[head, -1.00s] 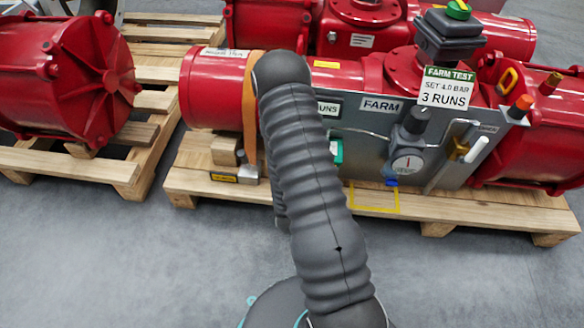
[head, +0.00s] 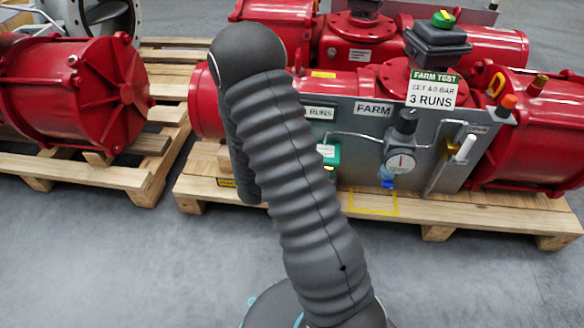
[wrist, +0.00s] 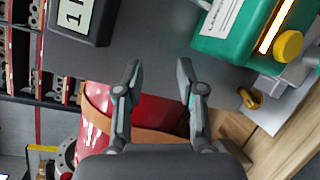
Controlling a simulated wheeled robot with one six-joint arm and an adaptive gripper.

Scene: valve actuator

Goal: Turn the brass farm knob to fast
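A grey panel (head: 345,150) on the red actuator carries a FARM label (head: 374,109). A small brass part (head: 451,143) shows right of the gauge (head: 400,162), beside a white-tipped handle; I cannot read any fast marking. In the wrist view, my gripper (wrist: 158,75) is open and empty, with its fingers apart before the grey panel. A small brass-yellow part (wrist: 250,98) lies right of the fingers, below a green box (wrist: 248,30) with a yellow knob (wrist: 288,44). I cannot tell which is the farm knob. In the head view my arm hides my gripper.
A black counter box (wrist: 85,18) is upper left in the wrist view. The FARM TEST tag (head: 434,88) hangs upper right. The pallet (head: 480,212) stands on open grey floor (head: 110,260).

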